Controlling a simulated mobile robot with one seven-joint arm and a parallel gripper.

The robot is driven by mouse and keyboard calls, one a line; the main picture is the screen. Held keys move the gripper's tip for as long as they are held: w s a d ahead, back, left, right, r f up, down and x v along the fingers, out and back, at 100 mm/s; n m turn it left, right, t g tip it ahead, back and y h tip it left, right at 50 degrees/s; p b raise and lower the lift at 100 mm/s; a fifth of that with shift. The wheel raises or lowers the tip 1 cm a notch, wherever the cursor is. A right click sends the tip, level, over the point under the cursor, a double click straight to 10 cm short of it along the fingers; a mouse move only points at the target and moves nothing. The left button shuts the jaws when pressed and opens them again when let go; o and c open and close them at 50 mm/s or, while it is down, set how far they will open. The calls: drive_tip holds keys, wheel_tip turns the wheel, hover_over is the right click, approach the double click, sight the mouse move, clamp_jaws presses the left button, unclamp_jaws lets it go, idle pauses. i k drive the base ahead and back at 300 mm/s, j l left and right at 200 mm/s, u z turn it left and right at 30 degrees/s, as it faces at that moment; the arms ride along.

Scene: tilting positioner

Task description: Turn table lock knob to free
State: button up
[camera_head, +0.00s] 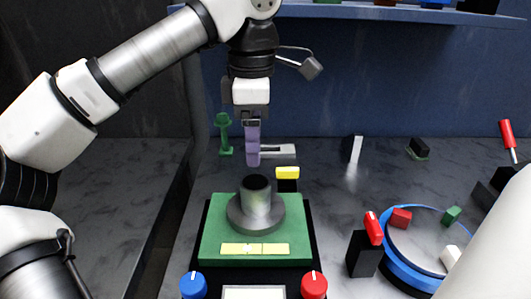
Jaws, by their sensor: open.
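My gripper (252,160) hangs from above with purple fingers pointing down. It is open, seen nearly edge-on, with nothing visible between the fingers. It is above and behind a green tilting table (220,236) that carries a grey disc with an upright metal cylinder (256,203). A blue knob (194,285) and a red knob (313,285), each with a white mark, sit at the table unit's front left and right corners. Which one is the lock knob cannot be told. My gripper is apart from both knobs.
A yellow-topped black block (288,177) stands behind the green table. A black block with a red lever (363,250) stands beside a blue-rimmed round tray (394,261) holding small blocks. A green stand (225,140) is at the back left. A blue shelf (390,14) runs overhead.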

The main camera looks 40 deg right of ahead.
sight(287, 174)
drive_tip(key=i+j+z, duration=0.25)
drive_tip(key=j, duration=0.15)
drive_tip(key=j+z, duration=0.25)
drive_tip(key=j, duration=0.15)
drive_tip(key=i+j+z, duration=0.1)
drive_tip(key=j+z, duration=0.2)
drive_tip(key=j, duration=0.15)
